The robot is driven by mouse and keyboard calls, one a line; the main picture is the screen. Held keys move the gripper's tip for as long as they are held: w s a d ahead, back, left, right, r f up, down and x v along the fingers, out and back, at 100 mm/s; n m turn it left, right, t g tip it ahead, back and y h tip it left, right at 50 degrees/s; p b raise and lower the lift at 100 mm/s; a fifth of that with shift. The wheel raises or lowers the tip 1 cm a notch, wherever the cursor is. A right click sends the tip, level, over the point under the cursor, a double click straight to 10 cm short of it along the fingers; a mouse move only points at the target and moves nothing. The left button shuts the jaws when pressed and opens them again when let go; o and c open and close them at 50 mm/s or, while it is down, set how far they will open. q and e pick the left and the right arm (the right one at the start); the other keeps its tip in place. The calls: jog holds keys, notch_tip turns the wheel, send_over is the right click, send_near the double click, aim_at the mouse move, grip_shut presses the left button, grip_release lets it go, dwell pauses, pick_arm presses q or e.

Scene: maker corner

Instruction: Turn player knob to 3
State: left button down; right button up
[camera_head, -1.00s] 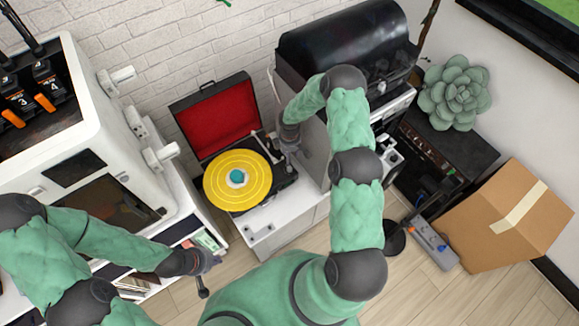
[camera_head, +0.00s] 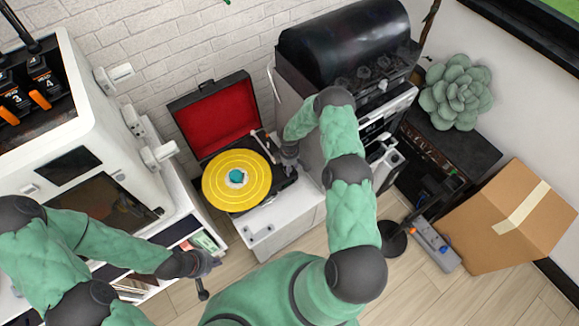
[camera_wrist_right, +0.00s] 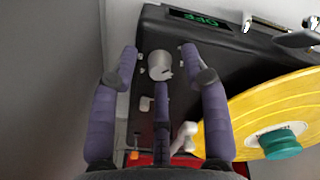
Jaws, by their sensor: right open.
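The record player (camera_head: 236,205) has an open red-lined lid and a yellow record (camera_head: 250,180) with a teal centre. In the right wrist view its grey knob (camera_wrist_right: 160,65) sits on the black deck, near a small green display (camera_wrist_right: 200,18) that reads OFF upside down. My right gripper (camera_wrist_right: 158,50) is open, with its purple fingers on either side of the knob; contact cannot be told. In the head view the right gripper (camera_head: 289,158) is over the player's right side and hides the knob. My left gripper (camera_head: 207,276) hangs away from the player, at lower left.
A white machine (camera_head: 110,130) stands at left. A black-hooded appliance (camera_head: 345,45) stands right of the player, close to my right arm. A cardboard box (camera_head: 510,225) and a green succulent (camera_head: 455,92) are at right. Wood floor (camera_head: 440,300) is open at lower right.

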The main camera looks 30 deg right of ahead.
grip_shut()
